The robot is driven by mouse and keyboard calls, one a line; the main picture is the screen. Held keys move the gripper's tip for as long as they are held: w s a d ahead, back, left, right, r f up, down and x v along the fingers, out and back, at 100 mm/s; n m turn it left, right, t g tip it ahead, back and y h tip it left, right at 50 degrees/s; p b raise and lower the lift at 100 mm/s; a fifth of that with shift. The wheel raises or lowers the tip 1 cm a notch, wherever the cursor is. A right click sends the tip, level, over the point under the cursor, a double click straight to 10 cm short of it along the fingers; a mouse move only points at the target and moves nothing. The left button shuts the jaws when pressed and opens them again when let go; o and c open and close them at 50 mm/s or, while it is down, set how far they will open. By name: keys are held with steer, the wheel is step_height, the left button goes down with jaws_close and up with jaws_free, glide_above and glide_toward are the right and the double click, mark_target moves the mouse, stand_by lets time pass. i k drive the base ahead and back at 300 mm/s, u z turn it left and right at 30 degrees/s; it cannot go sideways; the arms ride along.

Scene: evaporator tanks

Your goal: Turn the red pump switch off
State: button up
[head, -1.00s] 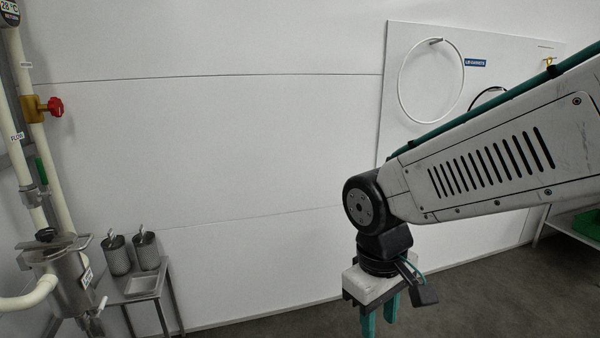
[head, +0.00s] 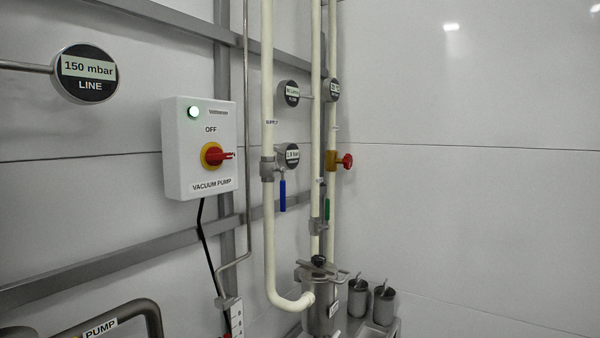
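The red pump switch (head: 214,155) is a red rotary handle on a yellow round plate, on the front of a white box (head: 184,178) labelled VACUUM PUMP. Its handle lies horizontal, with the tip pointing right. The word OFF is printed above the handle. My gripper and arm are not in this view.
A round gauge (head: 87,73) reads 150 mbar, LINE. Right of the box are cream pipes with a blue-handled valve (head: 282,194), a green handle (head: 327,209) and a red knob (head: 347,161). A grey pipe (head: 140,306) labelled PUMP is at lower left. The right wall is bare.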

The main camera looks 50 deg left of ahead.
mark_target(215, 156)
steer(key=u, duration=1.55)
steer(key=k, duration=0.4)
steer(key=u, duration=0.5)
steer(key=i, duration=0.5)
